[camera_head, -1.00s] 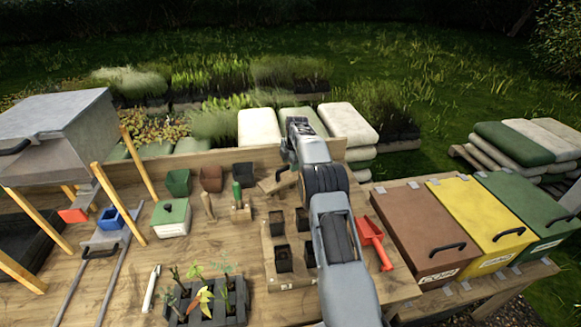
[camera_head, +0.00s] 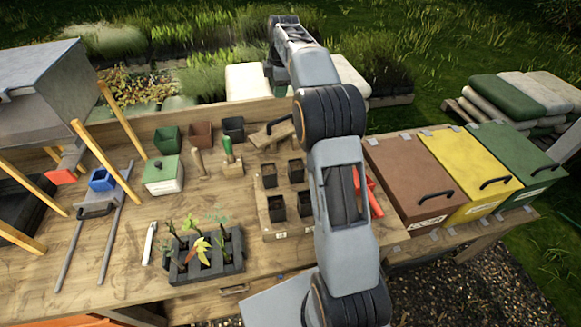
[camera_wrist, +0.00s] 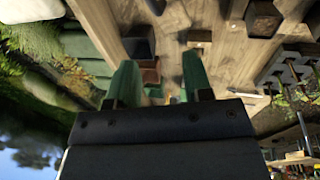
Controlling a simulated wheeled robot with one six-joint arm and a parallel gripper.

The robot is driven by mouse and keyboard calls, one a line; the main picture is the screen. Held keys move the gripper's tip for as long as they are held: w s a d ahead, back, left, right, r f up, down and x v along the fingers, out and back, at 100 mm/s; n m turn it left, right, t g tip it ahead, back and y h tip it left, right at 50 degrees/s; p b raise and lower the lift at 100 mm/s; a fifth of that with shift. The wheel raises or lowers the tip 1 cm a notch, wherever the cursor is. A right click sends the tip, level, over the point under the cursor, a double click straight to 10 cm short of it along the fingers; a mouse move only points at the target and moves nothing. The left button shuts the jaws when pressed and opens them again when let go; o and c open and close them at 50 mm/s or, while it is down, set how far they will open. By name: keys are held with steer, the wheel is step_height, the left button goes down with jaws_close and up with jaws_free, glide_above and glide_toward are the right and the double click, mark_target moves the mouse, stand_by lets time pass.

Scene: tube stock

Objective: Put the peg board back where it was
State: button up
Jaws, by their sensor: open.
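A small wooden board with a dark handle (camera_head: 272,134) lies at the back of the bench, left of my arm; I take it as the peg board, but its pegs cannot be made out. In the wrist view my gripper (camera_wrist: 159,64) has its two green fingers apart, with nothing held between them. Pots show past the fingertips. I cannot pick out the board in the wrist view.
A wooden tray (camera_head: 272,233) with several dark pots stands left of my arm. A block with a green-handled tool (camera_head: 232,167), a green box (camera_head: 163,176) and a planted tray (camera_head: 178,272) are further left. A red scoop (camera_head: 372,188) and lidded bins (camera_head: 415,183) are on the right.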

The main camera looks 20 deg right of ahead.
steer(key=s+a+r+m, duration=0.5)
steer(key=s, duration=0.4)
steer(key=s+a+f+m, duration=0.2)
steer(key=s+m, duration=0.1)
steer(key=s, duration=0.5)
steer(key=s+a+f+m+t, duration=0.1)
steer(key=s+a+f+m, duration=0.1)
steer(key=s, duration=0.6)
steer(key=s+a+f+m+t, duration=0.1)
steer(key=s+a+f+m, duration=0.1)
steer(key=s+f+m, duration=0.2)
steer(key=s+m, duration=0.2)
steer(key=s, duration=0.2)
steer(key=shift+s, duration=0.25)
steer(key=shift+s, duration=0.1)
